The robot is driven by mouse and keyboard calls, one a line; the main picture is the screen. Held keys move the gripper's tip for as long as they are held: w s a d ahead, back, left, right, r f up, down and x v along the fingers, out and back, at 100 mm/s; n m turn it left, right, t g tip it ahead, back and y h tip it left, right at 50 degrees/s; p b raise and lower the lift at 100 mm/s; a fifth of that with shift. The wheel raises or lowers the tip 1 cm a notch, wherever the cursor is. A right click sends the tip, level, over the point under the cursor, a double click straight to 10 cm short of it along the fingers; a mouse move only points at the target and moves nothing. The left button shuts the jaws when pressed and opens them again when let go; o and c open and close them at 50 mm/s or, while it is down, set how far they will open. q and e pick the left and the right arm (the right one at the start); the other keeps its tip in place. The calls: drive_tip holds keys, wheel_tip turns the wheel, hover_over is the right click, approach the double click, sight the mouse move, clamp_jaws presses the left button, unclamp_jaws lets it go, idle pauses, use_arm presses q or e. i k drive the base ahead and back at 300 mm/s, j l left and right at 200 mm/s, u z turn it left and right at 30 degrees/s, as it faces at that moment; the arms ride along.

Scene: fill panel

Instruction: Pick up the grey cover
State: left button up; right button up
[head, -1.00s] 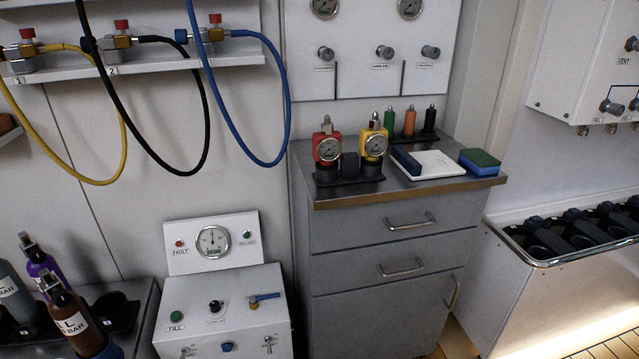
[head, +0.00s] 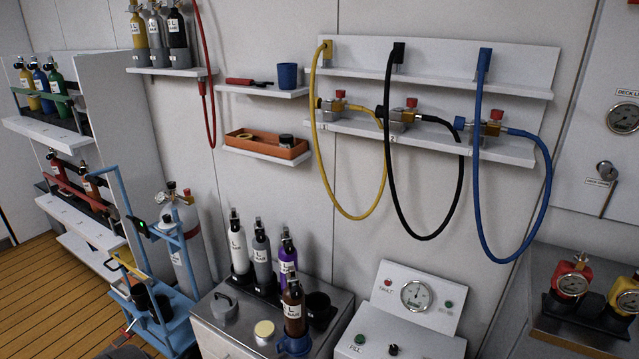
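A grey round piece with a raised handle (head: 223,309), which looks like the grey cover, sits on the left part of the grey worktop (head: 335,297) in the lower middle of the head view. A small round cream-yellow disc (head: 264,329) lies to its right and nearer. Neither of my grippers is in view, and nothing visible touches the grey piece.
White, grey and purple bottles (head: 262,252) stand in a dark rack behind it. A brown bottle (head: 293,307) stands to its right above a blue ring (head: 295,345). A blue cart with a cylinder (head: 182,245) is to the left. Hoses (head: 397,210) hang above right.

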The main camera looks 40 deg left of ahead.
sight(225, 306)
drive_tip(key=u, duration=2.1)
drive_tip(key=i+j+z, duration=0.3)
drive_tip(key=i+j, duration=0.15)
drive_tip(key=j, duration=0.2)
drive_tip(key=i+j+z, duration=0.15)
drive_tip(key=j, duration=0.2)
drive_tip(key=i+j+z, duration=0.1)
drive_tip(key=j, duration=0.25)
drive_tip(key=i, duration=0.1)
